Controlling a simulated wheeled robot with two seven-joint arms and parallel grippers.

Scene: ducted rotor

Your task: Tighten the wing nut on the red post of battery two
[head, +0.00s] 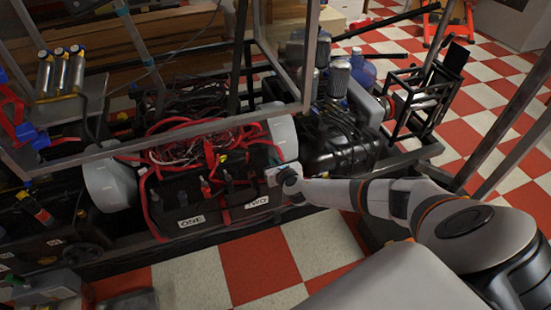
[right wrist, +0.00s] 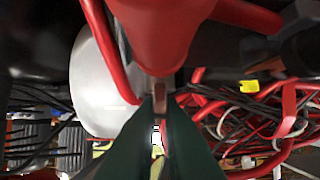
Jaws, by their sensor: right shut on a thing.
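Battery two (head: 237,207), a black case with a white TWO label, stands to the right of battery one (head: 180,217) in the metal frame. My right gripper (head: 270,175) reaches in from the right to the top right of battery two. In the right wrist view, the dark green fingers of my right gripper (right wrist: 160,100) are closed together on a small brownish metal piece, which looks like the wing nut (right wrist: 159,92). A large red part (right wrist: 160,35) fills the top of that view, close to the fingertips. In the head view my gripper hides the wing nut and its post. My left gripper is not in view.
Red and black cables (head: 200,145) lie tangled behind the batteries. Pale grey round housings stand left (head: 108,186) and right (head: 283,135) of them. Frame bars (head: 309,50) cross above. A black tank (head: 345,150) is to the right. The checkered floor (head: 255,260) in front is clear.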

